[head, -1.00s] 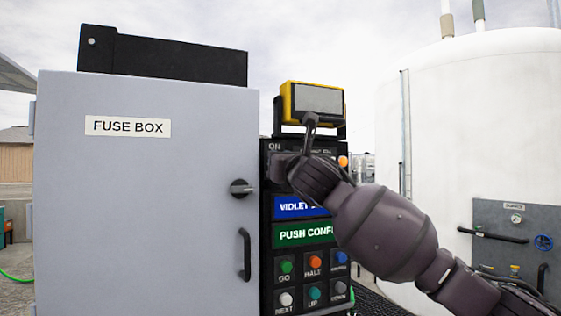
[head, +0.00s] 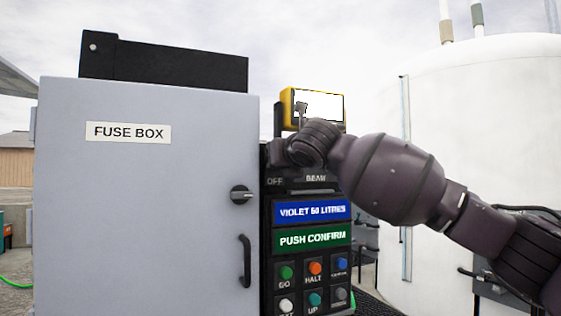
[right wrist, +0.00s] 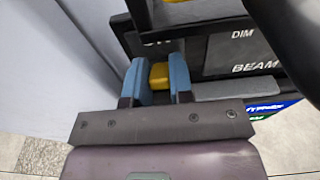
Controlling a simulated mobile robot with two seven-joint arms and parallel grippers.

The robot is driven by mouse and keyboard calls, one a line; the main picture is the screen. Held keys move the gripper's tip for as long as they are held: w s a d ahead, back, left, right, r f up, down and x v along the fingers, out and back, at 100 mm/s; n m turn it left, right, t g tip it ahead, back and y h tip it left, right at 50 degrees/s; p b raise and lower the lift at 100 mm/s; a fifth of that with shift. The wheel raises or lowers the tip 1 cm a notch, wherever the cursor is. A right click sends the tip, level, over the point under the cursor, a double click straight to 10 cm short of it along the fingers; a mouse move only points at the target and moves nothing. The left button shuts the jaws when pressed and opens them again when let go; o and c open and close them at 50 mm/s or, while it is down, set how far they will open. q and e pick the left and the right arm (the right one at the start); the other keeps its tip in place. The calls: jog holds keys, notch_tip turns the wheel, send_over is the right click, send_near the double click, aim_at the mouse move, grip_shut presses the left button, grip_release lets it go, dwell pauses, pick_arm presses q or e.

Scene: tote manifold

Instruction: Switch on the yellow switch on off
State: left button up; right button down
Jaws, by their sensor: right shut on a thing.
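The yellow switch (right wrist: 159,75) is on a black panel and shows between the two blue fingers of my right gripper (right wrist: 159,68). The gripper is shut on it. In the head view my right wrist (head: 315,142) covers the switch, and the "OFF" label (head: 275,182) shows just below. Above the panel stands a yellow-framed lamp (head: 289,104) with a bright white face (head: 328,108). My left gripper is not in view.
The grey fuse box (head: 140,220) stands close on the left, with a black knob (head: 241,194) and handle (head: 245,262). Below are a blue display (head: 312,212), a green display (head: 312,238) and several buttons. A white tank (head: 480,140) stands on the right.

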jog(key=shift+r, duration=0.1)
jog(key=c, duration=1)
grip_release()
jog(key=b+v, duration=0.2)
jog(key=v, duration=0.8)
jog(key=shift+s+d+b, duration=0.2)
jog(key=shift+s+b, duration=0.1)
jog(key=shift+s, duration=0.1)
